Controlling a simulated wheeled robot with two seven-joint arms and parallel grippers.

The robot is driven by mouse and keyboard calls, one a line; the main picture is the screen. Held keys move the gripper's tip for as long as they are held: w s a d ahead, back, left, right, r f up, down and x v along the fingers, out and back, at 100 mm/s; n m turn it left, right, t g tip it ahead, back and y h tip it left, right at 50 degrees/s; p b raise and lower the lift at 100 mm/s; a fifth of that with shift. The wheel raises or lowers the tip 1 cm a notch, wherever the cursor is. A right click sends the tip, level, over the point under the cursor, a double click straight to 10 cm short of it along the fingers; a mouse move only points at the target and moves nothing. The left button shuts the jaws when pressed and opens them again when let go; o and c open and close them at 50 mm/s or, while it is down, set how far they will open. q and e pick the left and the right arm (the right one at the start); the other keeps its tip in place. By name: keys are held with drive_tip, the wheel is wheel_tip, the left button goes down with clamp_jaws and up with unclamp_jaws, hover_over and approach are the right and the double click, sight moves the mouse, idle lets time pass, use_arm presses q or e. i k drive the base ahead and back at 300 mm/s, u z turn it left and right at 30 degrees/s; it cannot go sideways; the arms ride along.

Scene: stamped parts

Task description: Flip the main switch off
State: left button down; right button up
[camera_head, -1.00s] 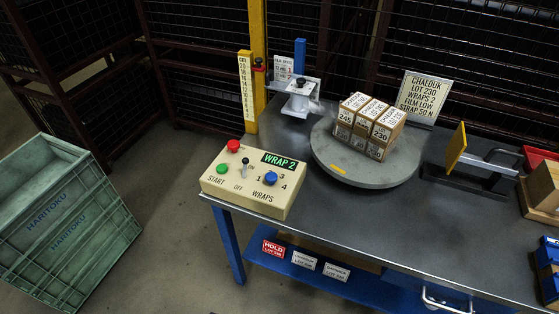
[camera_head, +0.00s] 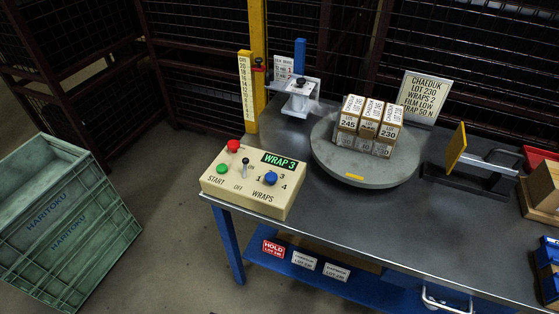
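A cream control box (camera_head: 250,186) stands at the front left of the metal table. Its main switch (camera_head: 245,168) is a small lever with a dark knob, between the ON and OFF labels; the knob points up toward ON. The box also carries a red button (camera_head: 233,146), a green START button (camera_head: 222,169) and a blue WRAPS knob (camera_head: 270,178). Its display (camera_head: 281,161) reads WRAP 3. Neither of my grippers shows in the view.
A round turntable (camera_head: 345,178) carries several small labelled cartons (camera_head: 366,128). A yellow post with a white film carriage (camera_head: 299,97) stands behind the box. A green crate (camera_head: 68,225) lies at left. The table front is clear.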

sight(246, 161)
drive_tip(key=z, duration=1.85)
drive_tip(key=k, duration=0.8)
drive_tip(key=u, duration=1.2)
drive_tip(key=i, duration=0.5)
drive_tip(key=u, duration=0.05)
